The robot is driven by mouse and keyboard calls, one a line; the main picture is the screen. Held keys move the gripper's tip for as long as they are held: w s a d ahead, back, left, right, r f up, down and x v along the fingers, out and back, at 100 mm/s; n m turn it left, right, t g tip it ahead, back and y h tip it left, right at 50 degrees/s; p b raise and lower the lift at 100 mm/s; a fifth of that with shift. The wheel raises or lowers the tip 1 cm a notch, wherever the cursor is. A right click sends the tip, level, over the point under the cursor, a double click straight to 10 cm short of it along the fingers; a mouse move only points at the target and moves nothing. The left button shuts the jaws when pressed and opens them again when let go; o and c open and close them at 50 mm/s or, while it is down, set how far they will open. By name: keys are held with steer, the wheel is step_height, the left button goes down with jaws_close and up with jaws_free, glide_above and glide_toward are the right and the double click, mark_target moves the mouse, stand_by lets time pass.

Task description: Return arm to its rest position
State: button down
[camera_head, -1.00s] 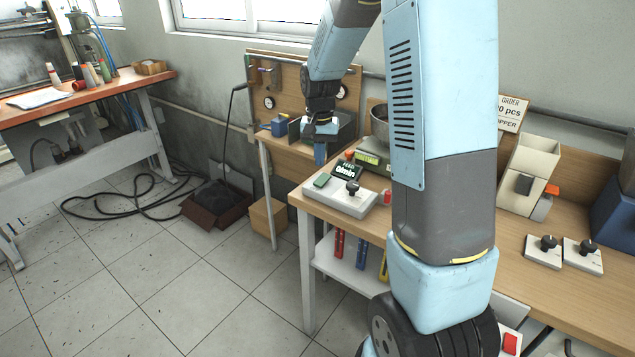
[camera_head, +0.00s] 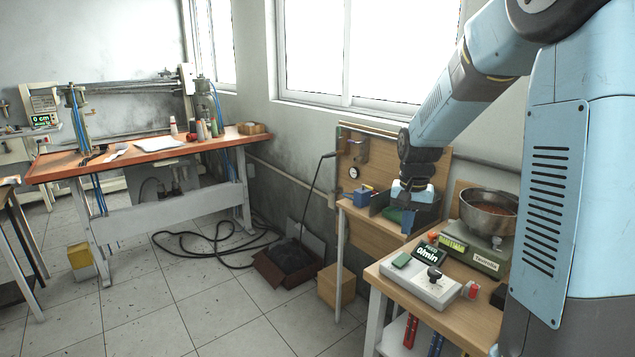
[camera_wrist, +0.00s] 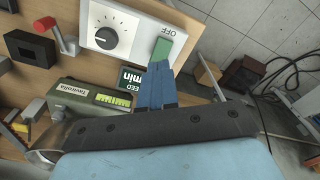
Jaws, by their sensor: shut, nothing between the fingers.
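My blue arm reaches from the right of the head view out over the benches at the middle right. The box also shows in the head view (camera_head: 432,290).
A scale (camera_head: 470,250) carries a metal bowl (camera_head: 487,222) beside the control box. A small speed display (camera_head: 428,253) stands behind the box. An orange-topped workbench (camera_head: 110,160) stands at the left. A cable (camera_head: 215,262) and a cardboard box (camera_head: 290,265) lie on the floor.

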steer(key=s+r+n+t, duration=0.1)
steer(key=s+r, duration=0.3)
steer(key=s, duration=0.4)
steer(key=s+a+r+n+t, duration=0.1)
steer(key=s+r+t, duration=0.1)
steer(key=s+r, duration=0.3)
steer(key=s+r+n+t, duration=0.2)
steer(key=s+r, duration=0.2)
steer(key=s, duration=0.8)
steer(key=shift+s+a+r, duration=0.2)
steer(key=shift+s+r, duration=0.05)
steer(key=shift+s, duration=0.1)
steer(key=shift+s, duration=0.1)
